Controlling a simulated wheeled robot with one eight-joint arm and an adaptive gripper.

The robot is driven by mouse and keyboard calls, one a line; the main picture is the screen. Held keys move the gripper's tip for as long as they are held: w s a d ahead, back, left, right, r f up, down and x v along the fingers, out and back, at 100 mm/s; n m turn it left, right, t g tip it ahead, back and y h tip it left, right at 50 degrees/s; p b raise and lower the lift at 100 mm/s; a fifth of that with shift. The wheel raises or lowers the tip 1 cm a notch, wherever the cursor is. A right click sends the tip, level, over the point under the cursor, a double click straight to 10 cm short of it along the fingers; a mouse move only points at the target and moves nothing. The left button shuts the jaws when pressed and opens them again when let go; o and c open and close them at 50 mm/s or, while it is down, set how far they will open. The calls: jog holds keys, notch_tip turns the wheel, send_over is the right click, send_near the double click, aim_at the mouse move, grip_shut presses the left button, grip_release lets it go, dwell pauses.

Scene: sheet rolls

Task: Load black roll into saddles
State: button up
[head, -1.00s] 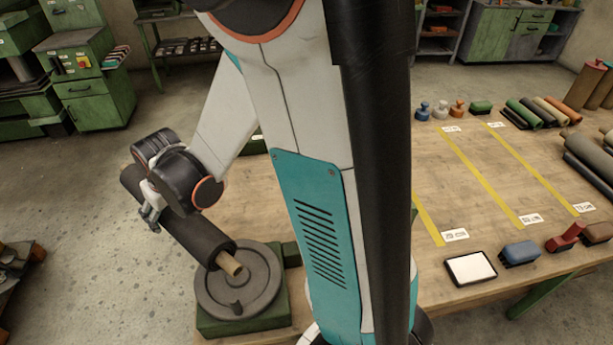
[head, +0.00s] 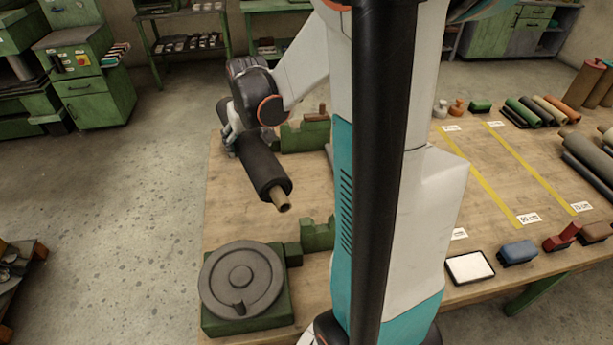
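The black roll (head: 262,168), with a tan core sticking out of its near end, hangs over the left part of the workbench. My gripper (head: 230,138) is shut around the roll near its far end; the fingers are partly hidden by the roll and wrist. One green saddle (head: 302,137) stands on the bench to the right of the roll's far part. Another green saddle (head: 318,236) stands nearer, to the right of and below the roll's near end. My arm hides part of both saddles' surroundings. The roll is apart from both saddles.
A round grey turntable on a green base (head: 241,282) is at the bench's near left corner. Yellow tape lines (head: 485,178), a white pad (head: 469,267), a blue block (head: 518,252) and several rolls (head: 530,110) lie to the right. My arm blocks the middle.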

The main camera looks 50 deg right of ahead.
jog(key=s+d+r+m, duration=0.1)
jog(key=s+d+r, duration=0.15)
jog(key=d, duration=0.25)
jog(key=s+d+r+m+h+p, duration=0.1)
jog(key=s+d+r, duration=0.15)
jog(key=d, duration=0.25)
jog(key=s+d+r+m, duration=0.1)
jog(key=s+d, duration=0.2)
jog(key=d, duration=0.2)
notch_tip(320, 180, down, 20)
jog(key=b, duration=0.6)
jog(key=shift+r, duration=0.25)
jog(key=shift+a, duration=0.1)
jog(key=shift+f+b, duration=0.6)
jog(key=o, duration=2.1)
